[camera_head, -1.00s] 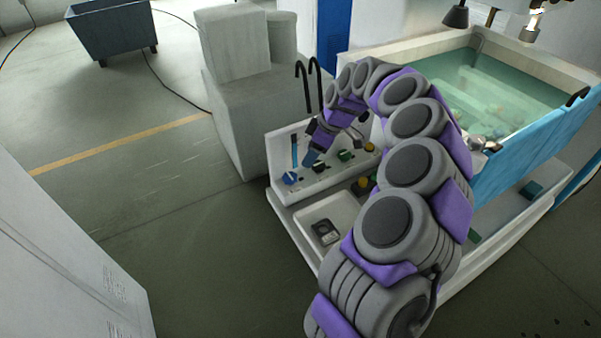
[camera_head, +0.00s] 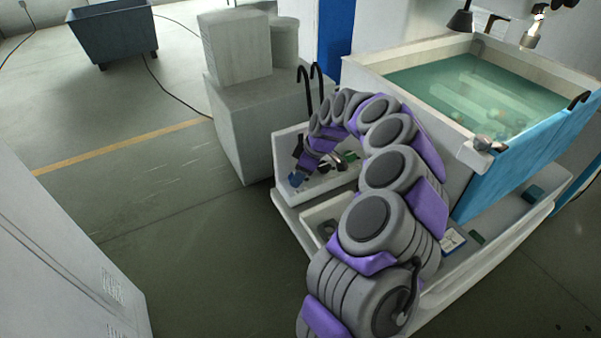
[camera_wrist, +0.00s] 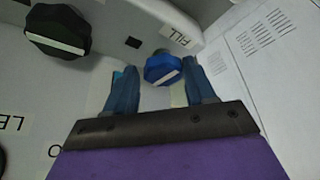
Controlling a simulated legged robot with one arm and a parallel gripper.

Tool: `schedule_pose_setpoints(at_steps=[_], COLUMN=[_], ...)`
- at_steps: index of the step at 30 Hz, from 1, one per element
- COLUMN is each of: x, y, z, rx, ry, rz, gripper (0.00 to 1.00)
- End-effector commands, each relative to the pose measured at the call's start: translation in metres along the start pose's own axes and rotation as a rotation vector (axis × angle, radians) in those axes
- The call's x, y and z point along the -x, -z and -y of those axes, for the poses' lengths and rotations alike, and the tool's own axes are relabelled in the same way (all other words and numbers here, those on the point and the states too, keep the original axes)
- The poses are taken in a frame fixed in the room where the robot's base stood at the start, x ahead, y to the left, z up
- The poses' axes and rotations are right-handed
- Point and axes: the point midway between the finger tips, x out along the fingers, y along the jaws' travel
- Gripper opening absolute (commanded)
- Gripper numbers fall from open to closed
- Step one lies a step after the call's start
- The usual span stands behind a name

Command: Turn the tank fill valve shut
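The tank fill valve is a blue knob (camera_wrist: 163,68) with a white pointer bar, beside a label reading "FILL" in the wrist view. In the head view the blue knob (camera_head: 295,180) is at the left front of the white panel. My gripper (camera_wrist: 161,66) is open, with one blue finger on each side of the knob. Gaps show between the knob and both fingers. In the head view my gripper (camera_head: 300,174) is right over the knob and partly hides it.
The water tank (camera_head: 470,90) stands behind my arm. Two black hooked pipes (camera_head: 309,90) rise behind the panel. Open floor lies to the left.

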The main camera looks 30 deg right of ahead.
Motion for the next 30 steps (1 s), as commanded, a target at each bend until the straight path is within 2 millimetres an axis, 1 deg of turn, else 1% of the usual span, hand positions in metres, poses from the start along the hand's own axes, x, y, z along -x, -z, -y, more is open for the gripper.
schedule_pose_setpoints(at_steps=[1,9,12,23,30], x=[0.0001,0.0019,0.0023,0.0038,0.0046], y=[0.0007,-0.0018,-0.0022,-0.0047,-0.0058], z=[0.0009,0.0000,0.0003,0.0008,0.0019], rx=[0.001,0.000,0.000,-0.031,-0.149], ry=[0.001,0.003,0.003,-0.009,-0.057], rz=[0.000,-0.005,-0.004,-0.002,0.000], gripper=[0.49,0.23,0.16,0.16,0.16])
